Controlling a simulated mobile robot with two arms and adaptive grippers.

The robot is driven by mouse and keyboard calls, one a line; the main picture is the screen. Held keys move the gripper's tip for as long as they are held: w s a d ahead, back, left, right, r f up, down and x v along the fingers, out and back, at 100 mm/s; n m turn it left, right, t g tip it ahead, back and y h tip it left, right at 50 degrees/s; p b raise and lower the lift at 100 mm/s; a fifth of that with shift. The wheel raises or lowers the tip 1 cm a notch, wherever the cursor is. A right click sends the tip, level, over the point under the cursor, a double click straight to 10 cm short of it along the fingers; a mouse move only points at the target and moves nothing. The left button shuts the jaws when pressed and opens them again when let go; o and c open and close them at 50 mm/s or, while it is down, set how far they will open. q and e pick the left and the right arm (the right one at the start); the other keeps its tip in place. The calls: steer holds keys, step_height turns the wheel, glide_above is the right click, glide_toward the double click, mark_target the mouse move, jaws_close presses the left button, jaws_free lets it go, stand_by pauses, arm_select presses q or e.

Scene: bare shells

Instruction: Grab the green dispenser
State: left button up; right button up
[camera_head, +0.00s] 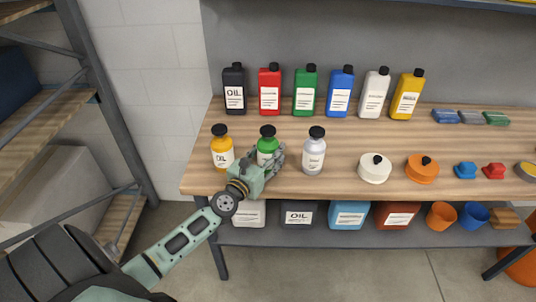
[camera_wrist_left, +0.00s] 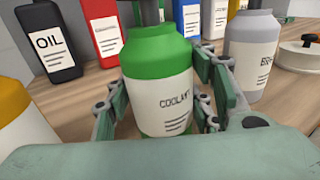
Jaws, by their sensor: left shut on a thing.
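The green dispenser (camera_head: 267,143) is a rounded green bottle with a black cap and a white label, in the front row on the wooden bench. In the left wrist view the green dispenser (camera_wrist_left: 160,75) fills the middle, its label reading COOLANT. My left gripper (camera_head: 268,162) reaches it from the front, with its fingers on both sides, shut on it. The left gripper's fingers (camera_wrist_left: 160,100) also show in the wrist view. The dispenser stands upright; its lower part is hidden by the gripper. My right gripper is not in view.
A yellow bottle (camera_head: 222,150) stands close on the left and a silver-grey bottle (camera_head: 314,155) close on the right. Several tall flat bottles, including a green one (camera_head: 305,92), line the back. A white round container (camera_head: 375,172) stands further right.

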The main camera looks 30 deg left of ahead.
arm_select(q)
steer(key=c, duration=0.6)
steer(key=shift+r, duration=0.1)
